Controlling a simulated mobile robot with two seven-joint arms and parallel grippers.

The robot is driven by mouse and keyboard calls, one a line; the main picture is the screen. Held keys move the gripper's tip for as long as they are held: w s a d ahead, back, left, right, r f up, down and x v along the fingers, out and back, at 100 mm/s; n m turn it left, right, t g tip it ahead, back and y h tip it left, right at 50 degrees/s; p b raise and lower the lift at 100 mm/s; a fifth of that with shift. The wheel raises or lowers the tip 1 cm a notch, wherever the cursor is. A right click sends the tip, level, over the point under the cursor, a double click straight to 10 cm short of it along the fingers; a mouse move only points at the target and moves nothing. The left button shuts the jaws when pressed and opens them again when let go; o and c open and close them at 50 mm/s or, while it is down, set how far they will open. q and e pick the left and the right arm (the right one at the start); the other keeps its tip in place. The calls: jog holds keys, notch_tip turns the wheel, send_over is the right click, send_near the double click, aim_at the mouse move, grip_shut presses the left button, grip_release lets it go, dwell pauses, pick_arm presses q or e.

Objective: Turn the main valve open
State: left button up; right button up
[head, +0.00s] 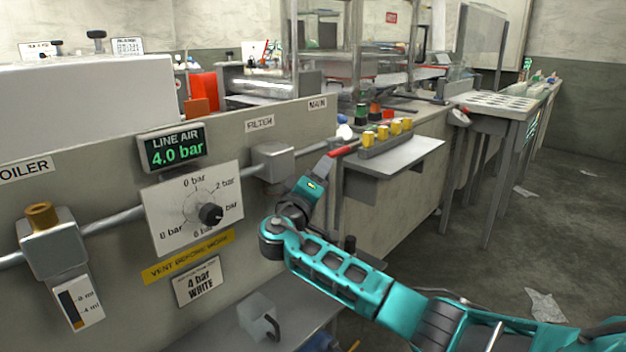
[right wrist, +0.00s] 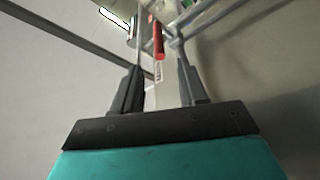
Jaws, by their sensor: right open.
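The main valve's red lever handle (head: 344,150) sticks out beside the panel's right end, below the MAIN label (head: 317,103). My right gripper (head: 324,166) is close below and left of the handle. In the right wrist view, the red handle (right wrist: 159,42) shows ahead of the gap between the two dark fingers of my right gripper (right wrist: 158,72), which are apart with nothing held. Whether the fingers reach alongside the handle is hard to tell. The valve body is largely hidden behind my gripper in the head view. My left gripper is not in view.
The grey panel (head: 100,178) carries the LINE AIR display (head: 172,148) reading 4.0 bar, a regulator dial plate (head: 160,232) and the filter box (head: 273,160). A shelf with several yellow-topped parts (head: 384,132) stands just right of the handle.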

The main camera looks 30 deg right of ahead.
jog(key=v, duration=0.3)
jog(key=shift+s+a, duration=0.2)
jog(key=shift+a, duration=0.05)
dwell(0.4)
